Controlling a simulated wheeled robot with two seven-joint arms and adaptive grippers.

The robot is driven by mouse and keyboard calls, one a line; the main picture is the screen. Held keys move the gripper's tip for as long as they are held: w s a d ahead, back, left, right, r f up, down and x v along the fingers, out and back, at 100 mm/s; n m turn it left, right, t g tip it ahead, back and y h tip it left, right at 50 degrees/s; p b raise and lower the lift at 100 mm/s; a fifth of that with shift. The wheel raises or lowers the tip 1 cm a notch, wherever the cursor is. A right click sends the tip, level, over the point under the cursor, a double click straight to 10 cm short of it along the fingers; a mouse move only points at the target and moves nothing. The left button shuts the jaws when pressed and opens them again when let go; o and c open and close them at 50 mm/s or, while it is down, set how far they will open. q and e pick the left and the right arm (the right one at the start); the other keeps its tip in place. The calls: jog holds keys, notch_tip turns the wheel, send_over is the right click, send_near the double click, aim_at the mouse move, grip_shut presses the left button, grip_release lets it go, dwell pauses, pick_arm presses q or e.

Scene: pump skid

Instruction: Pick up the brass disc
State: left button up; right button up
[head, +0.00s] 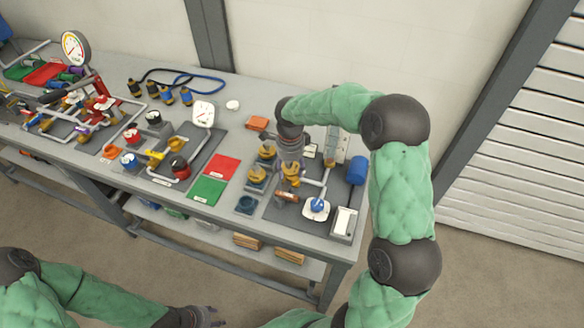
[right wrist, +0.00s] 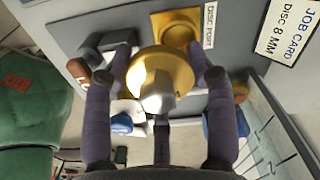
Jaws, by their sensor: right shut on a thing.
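The brass disc (right wrist: 150,68) is a round, yellow, shiny piece with a grey knob-like part (right wrist: 158,97) in front of it. In the right wrist view it sits between the fingers of my right gripper (right wrist: 160,82), which is shut on it. A yellow square base with a round seat (right wrist: 177,34) lies just beyond, beside a "DISC POST" label (right wrist: 209,26). In the head view my right gripper (head: 291,160) points down over the right end of the bench. My left gripper (head: 207,318) is at the bottom edge, away from the bench and partly cut off.
The bench (head: 240,118) carries red (head: 222,167) and green (head: 208,190) mats, a blue cylinder (head: 357,170), a white box (head: 344,222) and a white gauge (head: 204,112). A job card (right wrist: 288,30) reads "DISC 8 MM". Pipework fills the bench's left part.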

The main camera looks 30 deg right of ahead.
aim_at(288, 175)
jog(key=r, duration=0.1)
jog(key=s+a+r, duration=0.1)
jog(key=s+a+r+p, duration=0.1)
jog(key=r, duration=0.1)
jog(key=shift+s, duration=0.1)
pick_arm(q)
notch_tip(288, 175, up, 2)
jog(key=shift+r+p, duration=0.15)
jog(key=shift+p, duration=0.35)
pick_arm(e)
jog(key=s+a+r, duration=0.3)
jog(key=s+a, duration=0.3)
jog(key=shift+s+r, duration=0.2)
jog(key=shift+s, duration=0.05)
jog(key=shift+a, duration=0.1)
